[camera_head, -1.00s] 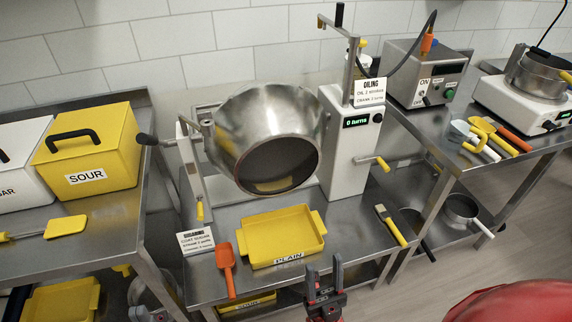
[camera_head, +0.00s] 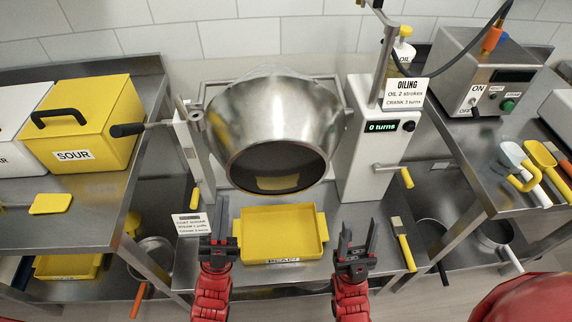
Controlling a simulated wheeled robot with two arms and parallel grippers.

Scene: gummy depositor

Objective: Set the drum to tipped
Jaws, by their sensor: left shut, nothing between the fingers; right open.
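The steel drum (camera_head: 270,115) hangs between two white posts, its dark open mouth facing forward and slightly down above the yellow tray (camera_head: 322,232). A lever with a black grip (camera_head: 127,129) sticks out to the left of the left post (camera_head: 190,150). A short yellow handle (camera_head: 195,197) hangs low on that post. A crank with a yellow grip (camera_head: 406,177) is on the right post, whose display reads 0 turns. My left gripper (camera_head: 219,218) is shut and empty at the tray's left front. My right gripper (camera_head: 358,240) is open and empty at the tray's right front. Neither visibly touches the drum or lever.
The yellow SOUR box (camera_head: 85,120) stands on the left table, near the black grip. A brush with a yellow handle (camera_head: 403,250) lies right of the tray. A sign (camera_head: 188,224) stands left of it. A control box (camera_head: 485,75) and scoops (camera_head: 520,165) occupy the right table.

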